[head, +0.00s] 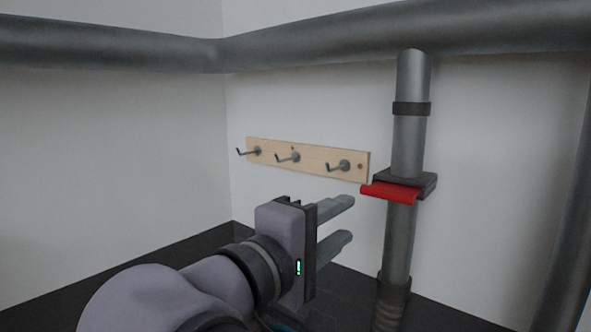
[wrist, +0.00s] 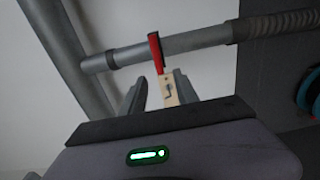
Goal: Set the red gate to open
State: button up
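The red gate (head: 390,192) is a flat red handle in a dark collar on the grey vertical pipe (head: 399,240). It sticks out from the pipe to the left in the head view. In the wrist view the red gate (wrist: 155,52) shows ahead of my fingers, with the pipe running across behind it. My gripper (head: 346,220) is open and empty, left of the pipe and slightly lower than the gate in the head view, apart from it. Its fingers (wrist: 160,90) also show in the wrist view. The gate's far side is hidden.
A wooden board with hooks (head: 318,161) is on the back wall, left of the pipe. A thick grey horizontal pipe (head: 300,46) crosses above. Another pipe (head: 568,220) stands at the far right. The space between my fingers and the gate looks clear.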

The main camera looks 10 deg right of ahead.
aim_at(384, 195)
jog(key=x, duration=0.4)
jog(key=p+x, duration=0.1)
jog(key=x, duration=0.4)
jog(key=s+p+x, duration=0.1)
jog(key=x, duration=0.4)
jog(key=shift+w+d+r, duration=0.1)
jog(key=shift+d+r, duration=0.25)
jog(key=shift+w+d+f, duration=0.15)
jog(key=shift+w+d, duration=0.3)
jog(key=shift+w, duration=0.05)
jog(key=shift+s+a, duration=0.1)
jog(key=shift+s, duration=0.05)
jog(key=shift+c, duration=1.1)
grip_shut()
